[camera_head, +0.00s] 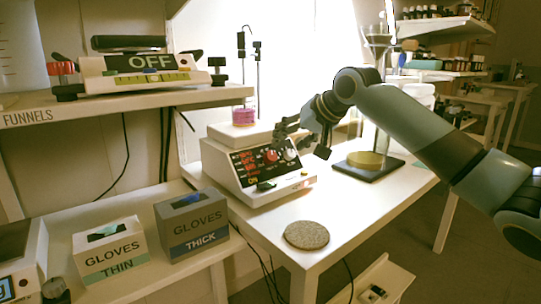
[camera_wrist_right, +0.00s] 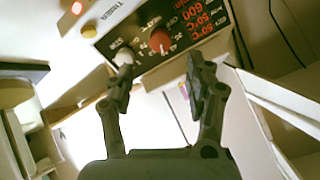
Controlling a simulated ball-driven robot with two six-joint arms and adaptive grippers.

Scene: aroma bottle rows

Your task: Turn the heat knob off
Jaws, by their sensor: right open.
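The heater unit (camera_head: 232,172) is a white box with a black front panel, standing on the white bench. Its red knob (camera_head: 271,156), beside the HEAT label, also shows in the right wrist view (camera_wrist_right: 160,41). A white knob (camera_head: 290,154) sits beside it and shows in the wrist view too (camera_wrist_right: 123,57). My right gripper (camera_head: 292,138) is open in front of the panel. In the wrist view its fingertips (camera_wrist_right: 158,70) are spread, with the red knob beyond the gap and nothing between them. The left fingertip appears close to the white knob; contact cannot be told. My left gripper is not in view.
A round cork mat (camera_head: 307,235) lies on the bench in front of the heater. A stand with a yellow disc (camera_head: 366,160) is behind right. Glove boxes (camera_head: 191,222) stand on the lower left shelf. A pink stack (camera_head: 243,116) sits on the heater's top.

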